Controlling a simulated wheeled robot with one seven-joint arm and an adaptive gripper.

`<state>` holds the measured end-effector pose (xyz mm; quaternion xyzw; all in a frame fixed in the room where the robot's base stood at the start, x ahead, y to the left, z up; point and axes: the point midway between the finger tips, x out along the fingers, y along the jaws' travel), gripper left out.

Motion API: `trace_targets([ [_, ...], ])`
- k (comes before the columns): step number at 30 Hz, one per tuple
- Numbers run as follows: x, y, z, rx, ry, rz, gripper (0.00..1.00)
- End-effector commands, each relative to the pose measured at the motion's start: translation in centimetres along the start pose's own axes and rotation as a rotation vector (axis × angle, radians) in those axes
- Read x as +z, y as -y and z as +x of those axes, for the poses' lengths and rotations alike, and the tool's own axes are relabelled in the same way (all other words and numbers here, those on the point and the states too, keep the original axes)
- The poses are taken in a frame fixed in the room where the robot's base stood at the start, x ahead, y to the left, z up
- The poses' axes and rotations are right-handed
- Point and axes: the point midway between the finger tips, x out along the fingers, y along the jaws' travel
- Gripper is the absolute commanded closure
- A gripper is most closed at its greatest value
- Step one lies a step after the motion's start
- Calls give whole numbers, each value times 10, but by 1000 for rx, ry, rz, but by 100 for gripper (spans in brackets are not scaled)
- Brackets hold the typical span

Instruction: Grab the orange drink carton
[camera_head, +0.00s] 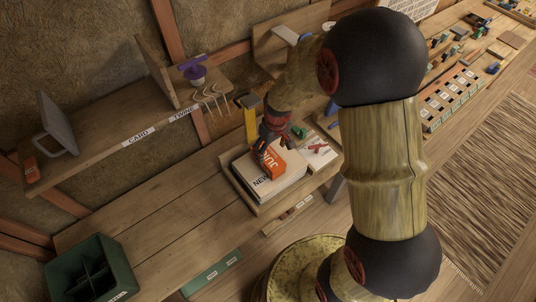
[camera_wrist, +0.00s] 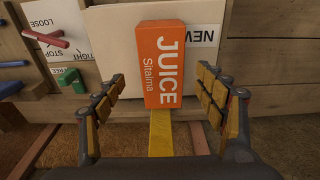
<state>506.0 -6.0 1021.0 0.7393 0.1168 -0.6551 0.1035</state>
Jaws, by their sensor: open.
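The orange juice carton (camera_wrist: 164,62) lies on a pale box (camera_wrist: 112,40) in the wrist view, with the word JUICE along it. In the head view the orange carton (camera_head: 270,167) shows on top of the box (camera_head: 273,190), partly hidden by my gripper (camera_head: 264,152). In the wrist view my gripper (camera_wrist: 164,98) is open, with a padded finger on each side of the carton's near end. The fingers look apart from the carton, and nothing is held.
The box sits on a wooden bench (camera_head: 165,220). A card with red and green pegs (camera_head: 318,152) lies beside it. A green divided crate (camera_head: 92,270) stands at the bench's left end. A wooden shelf (camera_head: 110,150) runs along the wall. The middle of the bench is clear.

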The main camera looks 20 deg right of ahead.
Motion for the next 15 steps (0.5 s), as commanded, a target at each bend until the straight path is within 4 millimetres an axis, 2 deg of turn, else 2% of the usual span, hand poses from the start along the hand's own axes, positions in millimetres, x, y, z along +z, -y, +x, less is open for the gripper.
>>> trace_targets([
  [6, 0, 0, 24, -1, 3, -1, 29],
  [11, -1, 1, 35, -1, 3, -1, 29],
  [15, -3, 3, 53, -2, 4, -1, 29],
])
